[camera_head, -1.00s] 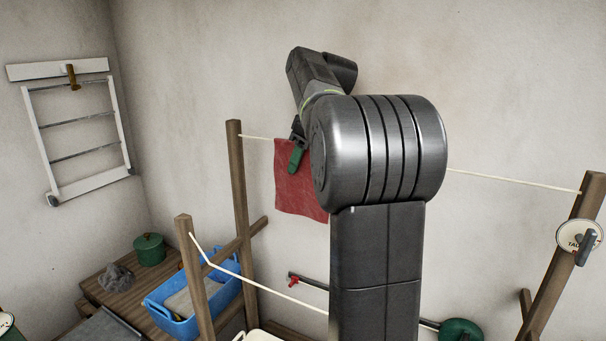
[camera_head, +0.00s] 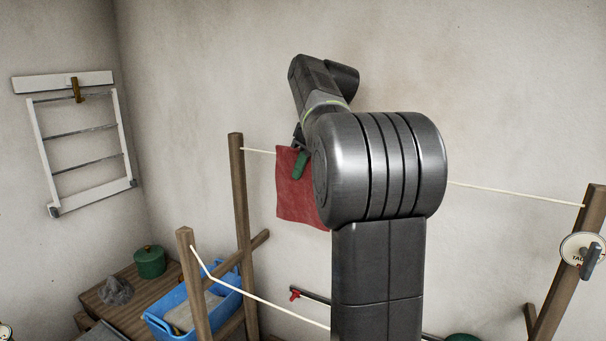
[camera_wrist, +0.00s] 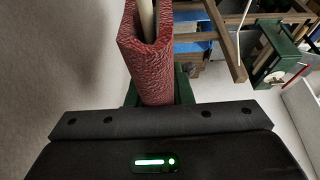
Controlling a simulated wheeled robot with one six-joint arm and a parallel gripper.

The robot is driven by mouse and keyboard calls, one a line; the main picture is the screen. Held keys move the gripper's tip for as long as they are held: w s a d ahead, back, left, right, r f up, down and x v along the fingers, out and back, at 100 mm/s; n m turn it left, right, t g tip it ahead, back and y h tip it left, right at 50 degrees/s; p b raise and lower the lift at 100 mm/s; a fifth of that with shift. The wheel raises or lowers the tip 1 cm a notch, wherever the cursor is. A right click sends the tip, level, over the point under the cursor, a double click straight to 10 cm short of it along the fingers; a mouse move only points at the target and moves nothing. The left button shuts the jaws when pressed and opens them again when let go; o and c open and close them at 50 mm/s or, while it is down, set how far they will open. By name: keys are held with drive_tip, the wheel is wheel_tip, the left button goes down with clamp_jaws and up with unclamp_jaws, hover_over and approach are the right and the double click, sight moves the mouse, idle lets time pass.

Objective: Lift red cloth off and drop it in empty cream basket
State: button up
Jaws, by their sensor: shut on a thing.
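My arm hides the cloth's right part. In the wrist view the cloth (camera_wrist: 147,55) is folded over the pale line and runs down between the green fingers of my gripper (camera_wrist: 160,90). A cream basket is not visible now in the head view.
The rear line (camera_head: 500,192) runs between wooden posts (camera_head: 240,220); a front line (camera_head: 265,297) hangs nearer. A blue basket (camera_head: 170,328) with pale cloth, a green pot (camera_head: 149,262) and a grey rag (camera_head: 116,290) are at lower left. A round dial (camera_head: 580,250) is on the right post.

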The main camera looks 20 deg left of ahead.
wheel_tip(320, 180, up, 6)
drive_tip(key=shift+f, duration=0.1)
drive_tip(key=s+a+b, duration=0.2)
drive_tip(key=s+b, duration=0.3)
drive_tip(key=s, duration=1.3)
drive_tip(key=shift+a, duration=0.25)
drive_tip(key=shift+f, duration=0.1)
